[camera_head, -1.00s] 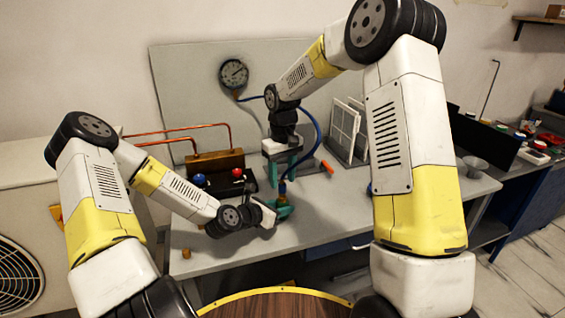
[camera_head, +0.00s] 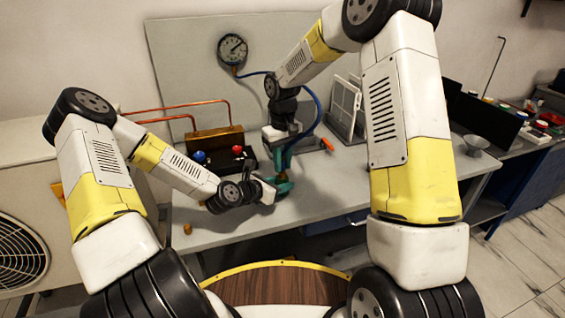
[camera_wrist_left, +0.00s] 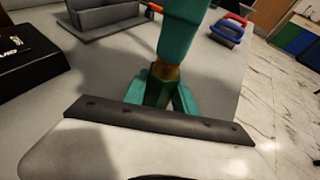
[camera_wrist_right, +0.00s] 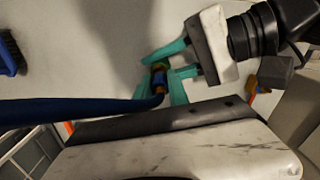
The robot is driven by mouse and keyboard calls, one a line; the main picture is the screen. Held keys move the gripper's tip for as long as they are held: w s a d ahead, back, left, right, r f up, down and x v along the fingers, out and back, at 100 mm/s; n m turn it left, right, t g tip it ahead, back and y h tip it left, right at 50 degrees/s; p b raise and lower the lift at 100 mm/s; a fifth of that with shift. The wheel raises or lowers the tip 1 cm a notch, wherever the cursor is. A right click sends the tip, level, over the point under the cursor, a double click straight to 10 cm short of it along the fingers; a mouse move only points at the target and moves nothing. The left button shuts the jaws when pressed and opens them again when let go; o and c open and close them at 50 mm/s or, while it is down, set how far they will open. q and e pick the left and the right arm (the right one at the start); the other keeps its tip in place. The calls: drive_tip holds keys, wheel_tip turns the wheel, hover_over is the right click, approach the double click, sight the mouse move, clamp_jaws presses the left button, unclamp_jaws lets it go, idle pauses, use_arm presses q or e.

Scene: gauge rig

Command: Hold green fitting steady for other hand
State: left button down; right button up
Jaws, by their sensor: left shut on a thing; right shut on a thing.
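The green fitting (camera_wrist_left: 157,92) sits between the teal fingers of my left gripper (camera_head: 281,186), which is shut on it above the front of the bench. Its brass top shows in the left wrist view just under the right gripper's teal fingers. My right gripper (camera_head: 287,156) comes from above and is shut on the end of the blue hose (camera_head: 318,108). In the right wrist view the blue hose end (camera_wrist_right: 158,88) lines up with the brass part of the fitting (camera_wrist_right: 158,67). Fingers hide whether it is seated.
A pressure gauge (camera_head: 232,48) hangs on the back panel, with the hose running from it. A black box (camera_head: 223,160) with blue and red knobs and a brass block (camera_head: 214,141) with copper pipes stand behind. A small brass piece (camera_head: 187,229) lies front left. White racks (camera_head: 345,105) stand right.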

sight(283, 156)
clamp_jaws()
drive_tip(key=shift+r, duration=0.2)
drive_tip(key=shift+r, duration=2.45)
use_arm(q)
drive_tip(key=c, duration=0.9)
unclamp_jaws()
drive_tip(key=v, duration=1.2)
drive_tip(key=shift+r, duration=0.1)
